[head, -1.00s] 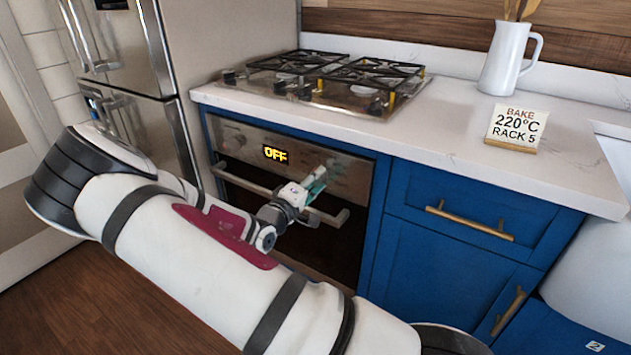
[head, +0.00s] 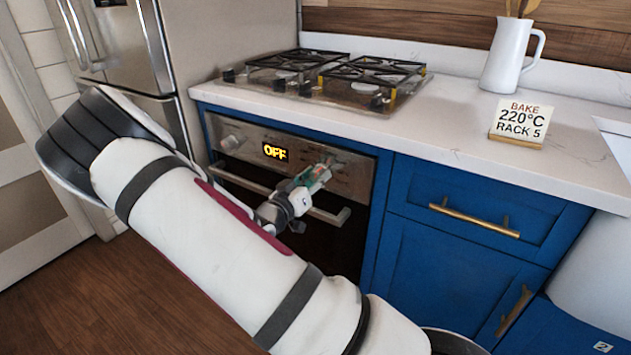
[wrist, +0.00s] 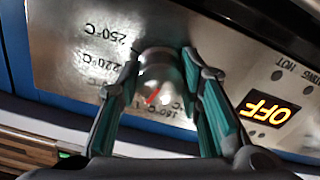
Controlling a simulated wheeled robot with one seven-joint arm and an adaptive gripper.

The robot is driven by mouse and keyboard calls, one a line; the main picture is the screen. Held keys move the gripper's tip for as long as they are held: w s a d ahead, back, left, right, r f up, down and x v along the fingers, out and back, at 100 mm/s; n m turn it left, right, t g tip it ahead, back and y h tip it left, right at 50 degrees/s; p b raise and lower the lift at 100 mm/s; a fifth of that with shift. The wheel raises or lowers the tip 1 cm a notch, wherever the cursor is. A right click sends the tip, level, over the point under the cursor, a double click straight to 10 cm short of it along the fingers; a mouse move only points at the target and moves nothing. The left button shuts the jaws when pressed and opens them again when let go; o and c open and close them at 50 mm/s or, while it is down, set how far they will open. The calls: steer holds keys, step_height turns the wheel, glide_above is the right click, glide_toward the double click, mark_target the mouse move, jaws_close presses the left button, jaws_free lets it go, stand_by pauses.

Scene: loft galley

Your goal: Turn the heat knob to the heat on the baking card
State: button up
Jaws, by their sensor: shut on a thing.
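The heat knob (wrist: 158,72) is a silver cylinder on the steel oven panel, with a red mark pointing to the lower left in the wrist view. Printed heats ring it, with 220°C and 250°C to its left and smaller, partly hidden figures below. My gripper (wrist: 162,65) has its green-padded fingers on either side of the knob, shut on it. In the head view my gripper (head: 319,174) is at the right of the oven panel and hides the knob. The baking card (head: 518,120) on the counter reads BAKE 220°C RACK 5. The oven display (head: 275,152) reads OFF.
The oven door handle (head: 262,188) runs just below my gripper. A second knob (head: 233,142) is at the panel's left. A gas hob (head: 330,88) is above, and a white jug (head: 508,58) stands behind the card. Blue cabinets (head: 455,250) are at the right.

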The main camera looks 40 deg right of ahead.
steer(key=m+b, duration=0.1)
steer(key=m, duration=0.1)
steer(key=m+b, duration=0.1)
steer(key=m, duration=0.1)
steer(key=m+b, duration=0.1)
steer(key=m, duration=0.1)
steer(key=shift+f, duration=0.25)
steer(key=m+b, duration=0.4)
steer(key=m, duration=0.1)
steer(key=shift+a+r+m, duration=0.1)
steer(key=shift+m, duration=0.3)
steer(key=o, duration=1.2)
steer(key=shift+w+r, duration=0.1)
steer(key=v, duration=1.2)
